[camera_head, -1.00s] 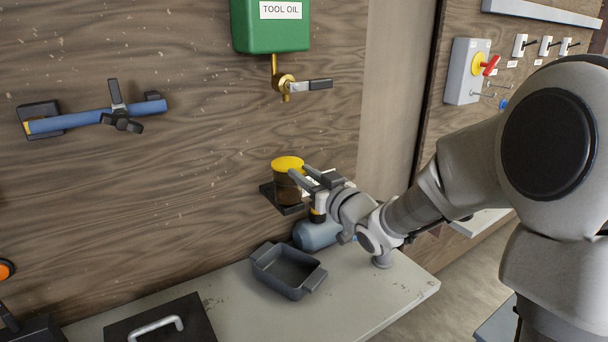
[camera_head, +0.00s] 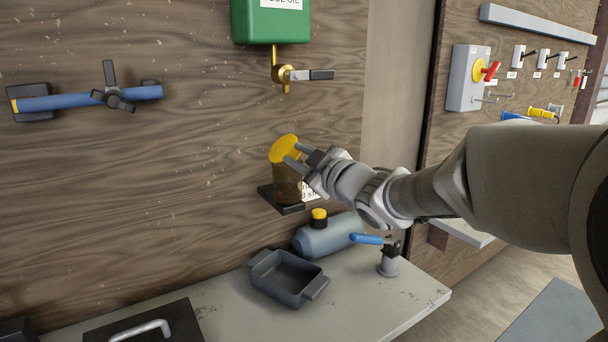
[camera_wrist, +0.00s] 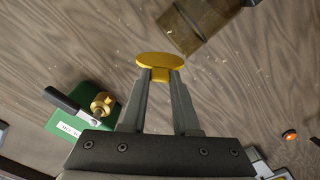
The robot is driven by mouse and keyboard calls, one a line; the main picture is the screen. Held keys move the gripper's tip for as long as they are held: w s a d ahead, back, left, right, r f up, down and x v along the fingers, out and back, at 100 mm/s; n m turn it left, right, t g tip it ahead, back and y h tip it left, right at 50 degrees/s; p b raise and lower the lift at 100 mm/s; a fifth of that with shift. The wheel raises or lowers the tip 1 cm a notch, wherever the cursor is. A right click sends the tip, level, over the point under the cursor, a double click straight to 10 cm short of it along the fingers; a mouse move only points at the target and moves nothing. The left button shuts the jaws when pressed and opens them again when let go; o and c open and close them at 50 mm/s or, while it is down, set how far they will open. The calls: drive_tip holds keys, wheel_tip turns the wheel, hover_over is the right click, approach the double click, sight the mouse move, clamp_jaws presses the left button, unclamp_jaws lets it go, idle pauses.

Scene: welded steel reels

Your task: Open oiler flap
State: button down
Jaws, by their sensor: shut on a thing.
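The oiler (camera_head: 287,187) is an amber see-through cup on a small dark wall shelf (camera_head: 282,205). Its yellow flap (camera_head: 283,148) stands tilted up from the cup's top. The flap also shows in the wrist view (camera_wrist: 160,59), with part of the amber cup (camera_wrist: 205,22) beyond it at the top. My gripper (camera_head: 295,156) reaches in from the right. In the wrist view its fingertips (camera_wrist: 160,76) are shut on the small yellow tab at the flap's edge. The cup's right side is partly hidden by my gripper in the head view.
A green tool oil tank (camera_head: 268,24) with a brass tap (camera_head: 281,74) hangs above. Below, a blue-grey bottle (camera_head: 325,236), a dark tray (camera_head: 286,278) and a blue-handled device (camera_head: 388,258) are on the bench. A blue bar (camera_head: 70,100) is mounted at left.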

drive_tip(key=n, duration=0.1)
drive_tip(key=n+b, duration=0.2)
drive_tip(key=shift+s+a+r, duration=0.2)
drive_tip(key=shift+s+a, duration=0.1)
drive_tip(key=shift+a, duration=0.1)
drive_tip(key=n+b, duration=0.2)
drive_tip(key=a+n+b, duration=0.1)
drive_tip(key=shift+s+r+n+b, duration=0.25)
drive_tip(key=shift+s+n+b, duration=0.05)
drive_tip(key=shift+s, duration=0.05)
drive_tip(key=n+b, duration=0.1)
drive_tip(key=n, duration=0.1)
drive_tip(key=a+n+b, duration=0.1)
drive_tip(key=n+b, duration=0.1)
drive_tip(key=s+a+n+b, duration=0.1)
drive_tip(key=n, duration=0.1)
drive_tip(key=shift+s+r, duration=0.1)
drive_tip(key=shift+b, duration=0.3)
drive_tip(key=c, duration=0.6)
unclamp_jaws()
drive_tip(key=shift+c, duration=0.2)
drive_tip(key=p+v, duration=0.4)
drive_tip(key=v, duration=1.3)
drive_tip(key=shift+s+d, duration=0.2)
